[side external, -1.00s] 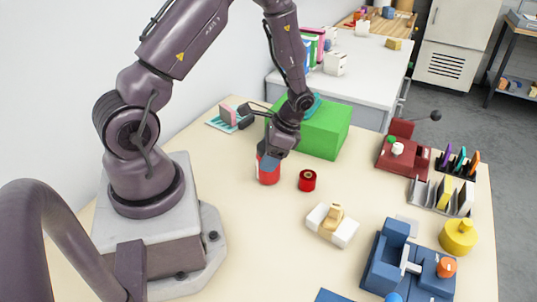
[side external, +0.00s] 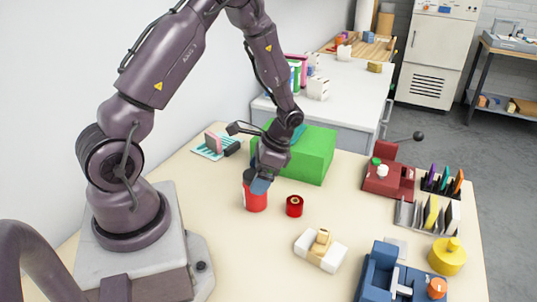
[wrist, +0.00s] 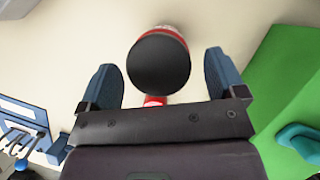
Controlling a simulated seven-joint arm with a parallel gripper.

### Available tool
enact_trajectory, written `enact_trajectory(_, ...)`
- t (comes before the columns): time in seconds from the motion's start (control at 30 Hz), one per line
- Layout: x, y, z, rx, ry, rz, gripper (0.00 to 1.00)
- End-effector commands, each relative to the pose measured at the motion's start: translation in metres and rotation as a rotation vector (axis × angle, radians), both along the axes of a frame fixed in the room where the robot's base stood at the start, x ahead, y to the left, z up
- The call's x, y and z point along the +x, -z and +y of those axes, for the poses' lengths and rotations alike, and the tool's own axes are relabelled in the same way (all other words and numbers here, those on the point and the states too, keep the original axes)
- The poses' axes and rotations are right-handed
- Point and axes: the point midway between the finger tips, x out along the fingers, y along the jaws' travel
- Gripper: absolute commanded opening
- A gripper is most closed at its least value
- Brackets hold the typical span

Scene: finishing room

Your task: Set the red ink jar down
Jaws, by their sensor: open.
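The red ink jar (side external: 255,201) stands upright on the pale table, below my gripper (side external: 260,182). Its dark lid partly shows in the side view, with a finger in front of it. In the wrist view the jar's round black lid (wrist: 159,65) lies between the two blue fingers of my gripper (wrist: 160,75), with a gap on either side. A strip of the red body shows at the lid's upper edge. My gripper is open and holds nothing.
A short red spool-like piece (side external: 294,206) stands just right of the jar. A green block (side external: 312,158) is behind my gripper. A white and tan piece (side external: 320,250) lies to the front right. Bare table lies in front of the jar.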

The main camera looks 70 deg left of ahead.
Motion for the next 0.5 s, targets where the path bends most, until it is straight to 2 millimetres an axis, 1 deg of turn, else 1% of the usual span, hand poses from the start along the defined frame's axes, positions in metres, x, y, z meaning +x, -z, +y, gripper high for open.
enact_trajectory(0.03, 0.006, -0.011, -0.001, 0.002, 0.001, -0.008, 0.89)
enact_trajectory(0.1, 0.012, -0.026, -0.003, 0.002, 0.001, -0.007, 0.89)
enact_trajectory(0.3, 0.028, -0.063, -0.008, 0.001, 0.002, -0.005, 0.89)
enact_trajectory(0.4, 0.033, -0.075, -0.010, 0.001, 0.000, -0.004, 0.89)
enact_trajectory(0.5, 0.036, -0.083, -0.011, 0.000, -0.001, -0.003, 0.89)
